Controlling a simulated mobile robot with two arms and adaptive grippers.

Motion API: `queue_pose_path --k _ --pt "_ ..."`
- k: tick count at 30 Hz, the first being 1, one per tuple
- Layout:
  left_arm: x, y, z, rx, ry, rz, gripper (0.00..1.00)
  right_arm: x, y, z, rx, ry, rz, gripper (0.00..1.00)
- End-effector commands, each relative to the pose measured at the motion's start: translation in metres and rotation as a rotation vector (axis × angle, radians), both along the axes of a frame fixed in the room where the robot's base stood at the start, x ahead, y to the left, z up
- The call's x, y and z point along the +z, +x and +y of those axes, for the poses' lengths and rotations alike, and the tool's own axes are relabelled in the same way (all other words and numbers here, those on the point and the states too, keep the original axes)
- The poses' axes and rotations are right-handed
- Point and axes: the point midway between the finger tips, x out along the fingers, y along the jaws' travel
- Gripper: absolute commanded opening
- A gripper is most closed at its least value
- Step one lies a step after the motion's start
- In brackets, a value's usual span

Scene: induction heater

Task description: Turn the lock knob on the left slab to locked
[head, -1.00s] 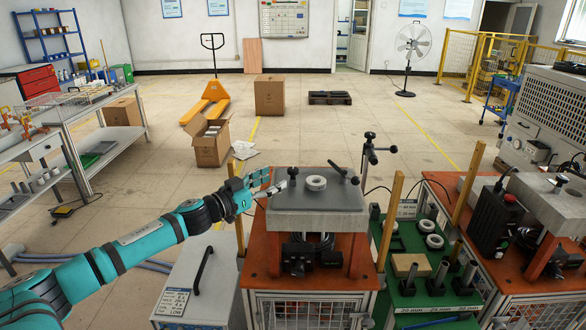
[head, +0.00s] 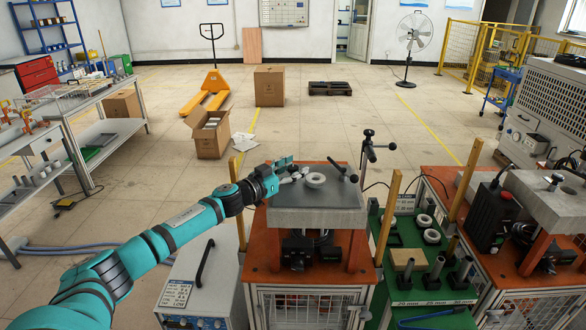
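The left slab (head: 318,212) is a grey block with a flat top on an orange stand. A pale ring (head: 316,181) lies on its top. A black lever handle (head: 342,171) slants over the slab's back right part. My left gripper (head: 289,172) reaches in from the left over the slab's back left corner, close to the ring. Its fingers look spread apart, around or beside the small dark lock knob at that corner. The knob is now largely hidden by the fingers, so its setting and any contact cannot be told. My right gripper is not in view.
A black post with knobs (head: 367,150) stands behind the slab's right side. A wooden post (head: 388,215) rises right of the stand. A green tray (head: 385,290) with rings and cylinders lies to the right. A second slab (head: 553,205) stands at far right.

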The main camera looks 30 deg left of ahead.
Motion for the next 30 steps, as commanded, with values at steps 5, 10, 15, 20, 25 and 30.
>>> queue_pose_path --k 5,10,15,20,25,30 --pt "0.0001 -0.0002 0.0001 0.000 0.000 0.000 0.22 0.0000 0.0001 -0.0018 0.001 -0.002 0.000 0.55" --pt "0.0002 -0.0003 0.0002 0.000 0.000 0.000 0.00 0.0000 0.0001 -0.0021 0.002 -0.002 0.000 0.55" --pt "-0.0001 -0.0004 0.0001 0.000 0.000 0.000 0.00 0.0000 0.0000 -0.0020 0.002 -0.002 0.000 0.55" --pt "-0.0004 -0.0002 0.0005 -0.006 0.001 0.002 0.00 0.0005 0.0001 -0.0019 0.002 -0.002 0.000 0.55" --pt "0.0002 0.0009 0.0014 -0.091 0.004 0.004 0.00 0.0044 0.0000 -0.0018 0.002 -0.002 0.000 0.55" --pt "-0.0015 0.0009 0.0012 -0.205 0.004 0.002 0.00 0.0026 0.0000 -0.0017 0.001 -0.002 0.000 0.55"
